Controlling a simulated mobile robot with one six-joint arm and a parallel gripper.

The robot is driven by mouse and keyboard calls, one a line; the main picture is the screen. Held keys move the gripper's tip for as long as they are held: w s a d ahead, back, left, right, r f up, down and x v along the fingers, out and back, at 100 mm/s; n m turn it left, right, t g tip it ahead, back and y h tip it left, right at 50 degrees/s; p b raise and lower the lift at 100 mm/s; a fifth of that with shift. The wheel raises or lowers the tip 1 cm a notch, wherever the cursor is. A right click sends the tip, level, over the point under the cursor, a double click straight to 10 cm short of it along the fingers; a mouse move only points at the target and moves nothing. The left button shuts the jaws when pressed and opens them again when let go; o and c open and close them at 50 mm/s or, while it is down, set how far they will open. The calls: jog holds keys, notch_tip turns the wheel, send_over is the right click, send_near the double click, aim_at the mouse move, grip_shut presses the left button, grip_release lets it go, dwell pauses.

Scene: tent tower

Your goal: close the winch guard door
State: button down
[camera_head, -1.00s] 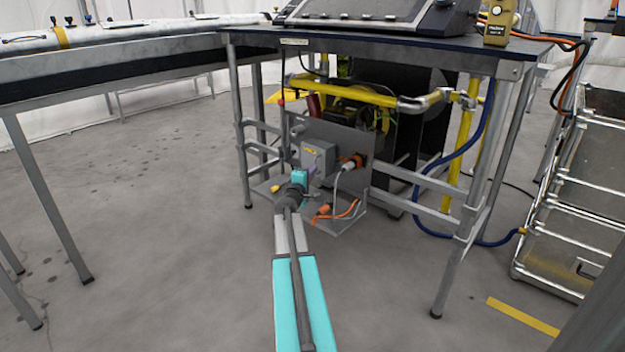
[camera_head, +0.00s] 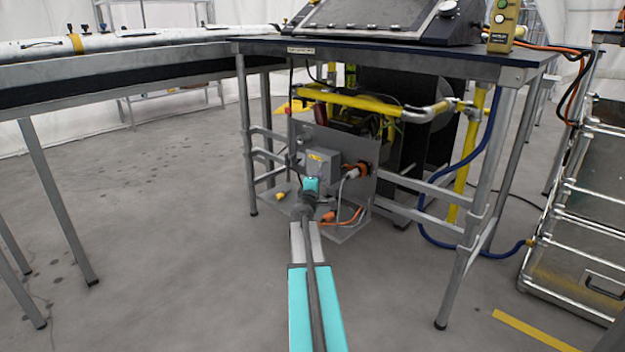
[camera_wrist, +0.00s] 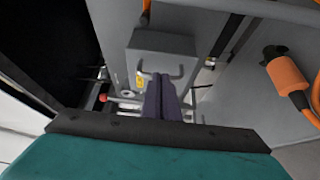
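A grey panel (camera_head: 345,147) with a grey box (camera_head: 322,165) on its front stands under the table, before the dark winch machinery (camera_head: 350,116). I cannot tell for certain which part is the guard door. In the wrist view the grey box (camera_wrist: 162,55) is straight ahead, with a small grey handle (camera_wrist: 178,75) on its near face. My gripper (camera_wrist: 160,78) has its two dark fingers side by side with almost no gap, at the handle. Contact is unclear, and I see nothing between the fingers. In the head view my gripper (camera_head: 310,184) is small, low in front of the box.
A yellow pipe (camera_head: 360,102) runs above the panel. Orange plugs and cable (camera_head: 345,216) hang at its right, also near in the wrist view (camera_wrist: 288,75). Table legs (camera_head: 247,140) flank it. A blue hose (camera_head: 430,225) lies right. The floor at left is clear.

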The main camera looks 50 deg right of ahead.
jog(key=shift+w+a, duration=0.5)
jog(key=shift+a, duration=1.45)
jog(key=s, duration=1)
jog(key=shift+d, duration=0.35)
jog(key=shift+w, duration=0.1)
